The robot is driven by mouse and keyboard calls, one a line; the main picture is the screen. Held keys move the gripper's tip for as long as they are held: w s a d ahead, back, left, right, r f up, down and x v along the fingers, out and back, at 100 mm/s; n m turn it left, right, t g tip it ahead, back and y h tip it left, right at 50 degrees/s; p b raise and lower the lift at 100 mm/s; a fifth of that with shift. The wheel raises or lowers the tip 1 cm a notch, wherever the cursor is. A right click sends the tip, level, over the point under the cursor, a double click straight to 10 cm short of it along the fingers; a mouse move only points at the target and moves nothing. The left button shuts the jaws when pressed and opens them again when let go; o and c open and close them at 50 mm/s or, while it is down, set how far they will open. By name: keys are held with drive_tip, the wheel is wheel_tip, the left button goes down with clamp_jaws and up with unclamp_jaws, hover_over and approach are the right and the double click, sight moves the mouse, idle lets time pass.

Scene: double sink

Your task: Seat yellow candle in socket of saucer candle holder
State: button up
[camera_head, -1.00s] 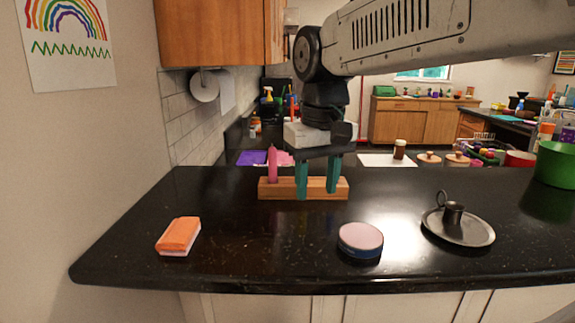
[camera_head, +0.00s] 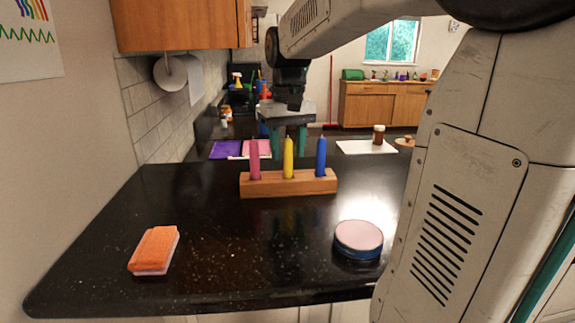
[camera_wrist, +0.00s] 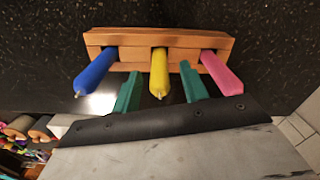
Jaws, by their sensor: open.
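The yellow candle (camera_head: 288,158) stands upright in the middle of a wooden block (camera_head: 300,187), between a pink candle (camera_head: 254,160) and a blue candle (camera_head: 321,157). My gripper (camera_head: 288,140) is open and empty, behind the block in the head view. In the wrist view my green fingers (camera_wrist: 162,92) point at the block, one to each side of the yellow candle (camera_wrist: 158,72) in the picture. The candle's tip shows between them; I cannot tell how far apart in depth they are. The saucer candle holder is not visible now; my arm covers the right side.
An orange sponge (camera_head: 154,250) lies at the front left of the black counter (camera_head: 215,235). A round tin with a pink lid (camera_head: 358,239) stands front right. A white sheet with a brown jar (camera_head: 379,134) is farther back. The counter between sponge and tin is clear.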

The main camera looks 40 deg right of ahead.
drive_tip(key=shift+f, duration=0.3)
clamp_jaws()
drive_tip(key=shift+r, duration=0.15)
